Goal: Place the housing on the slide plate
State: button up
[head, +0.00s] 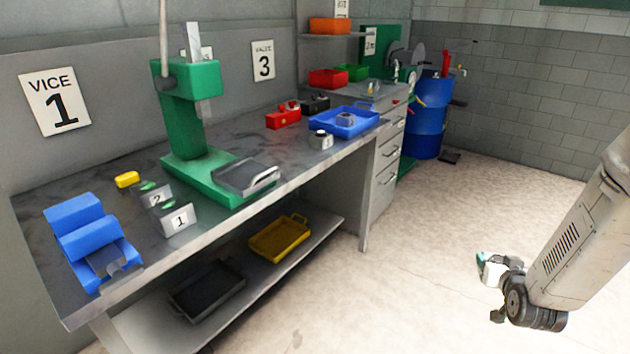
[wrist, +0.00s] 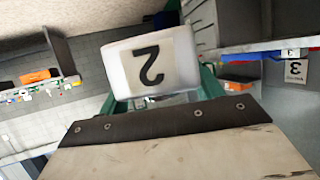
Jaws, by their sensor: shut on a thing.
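My gripper (head: 489,268) is at the lower right in the head view, over the floor and well away from the bench. It is shut on a pale block, seemingly the housing (wrist: 150,62). In the wrist view the block's white face carries a black 2, upside down in the picture; its far side is hidden. A grey plate, seemingly the slide plate (head: 247,176), lies on the base of the green press (head: 185,115) on the bench. Nothing shows on top of the plate.
The bench (head: 90,175) holds a blue vice (head: 85,235), blocks marked 2 (head: 157,198) and 1 (head: 180,220), a yellow piece (head: 127,180), a red box (head: 283,118) and a blue tray (head: 360,130). A blue drum (head: 428,125) stands behind. The floor before the bench is clear.

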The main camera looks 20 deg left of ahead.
aim_at(245, 173)
jog(key=u, duration=1.05)
